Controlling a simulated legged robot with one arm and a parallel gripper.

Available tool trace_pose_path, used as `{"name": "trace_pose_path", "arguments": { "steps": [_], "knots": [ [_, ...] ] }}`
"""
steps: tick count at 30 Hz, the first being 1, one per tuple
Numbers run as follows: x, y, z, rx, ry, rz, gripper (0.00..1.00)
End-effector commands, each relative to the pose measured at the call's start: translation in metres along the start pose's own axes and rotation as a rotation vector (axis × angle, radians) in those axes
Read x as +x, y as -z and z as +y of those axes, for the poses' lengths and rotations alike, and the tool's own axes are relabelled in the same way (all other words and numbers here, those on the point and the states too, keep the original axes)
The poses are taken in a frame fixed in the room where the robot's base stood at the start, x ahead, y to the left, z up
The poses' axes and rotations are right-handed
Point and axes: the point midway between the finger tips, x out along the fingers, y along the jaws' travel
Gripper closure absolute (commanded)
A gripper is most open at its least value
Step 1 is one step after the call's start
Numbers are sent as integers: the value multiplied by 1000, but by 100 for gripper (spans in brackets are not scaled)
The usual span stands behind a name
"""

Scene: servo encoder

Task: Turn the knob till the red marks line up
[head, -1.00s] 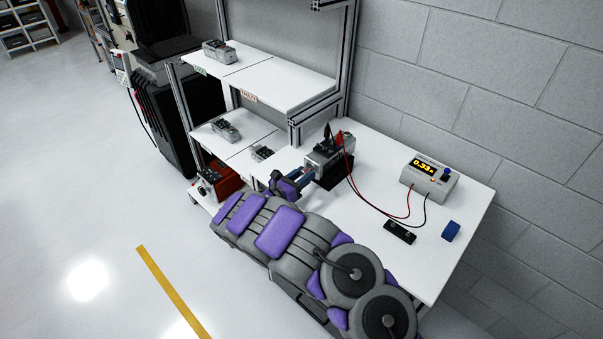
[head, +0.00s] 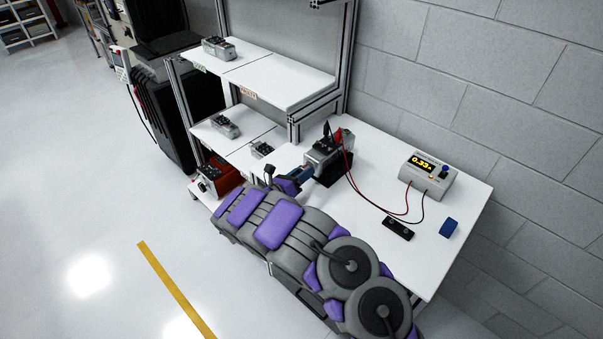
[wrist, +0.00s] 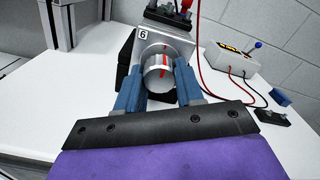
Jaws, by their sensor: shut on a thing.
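The silver knob (wrist: 158,79) faces the camera in the wrist view, on the front of the grey servo unit (wrist: 170,38) labelled 6. A red mark shows on the knob and a red mark shows on the face above it; they look close to each other, but I cannot tell if they line up exactly. My gripper (wrist: 159,90) has its two blue fingers on either side of the knob, shut on it. In the head view the servo unit (head: 322,150) sits in a black holder (head: 334,170), and my gripper reaches it from the left; the knob is hidden there.
A meter box (head: 430,180) reading about 0.33 stands at the right, wired by red and black leads to the servo. A black block (head: 398,228) and a blue block (head: 449,228) lie nearby. Other servo units (head: 225,127) rest on the shelves.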

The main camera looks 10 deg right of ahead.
Motion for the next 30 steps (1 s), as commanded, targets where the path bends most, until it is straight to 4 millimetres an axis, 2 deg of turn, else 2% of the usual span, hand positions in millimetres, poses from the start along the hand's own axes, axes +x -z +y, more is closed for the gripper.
{"name": "trace_pose_path", "arguments": {
  "steps": [3,4,11,19,22,26,30],
  "knots": [
    [0,1,0,0,1,1,94],
    [0,1,0,0,1,1,60],
    [0,0,0,1,0,1,39],
    [-2,0,0,1,0,0,39],
    [-10,-1,1,0,-2,-2,39],
    [-30,-2,1,-1,-3,-3,39],
    [-62,-2,2,-1,-6,-3,39]
  ]
}}
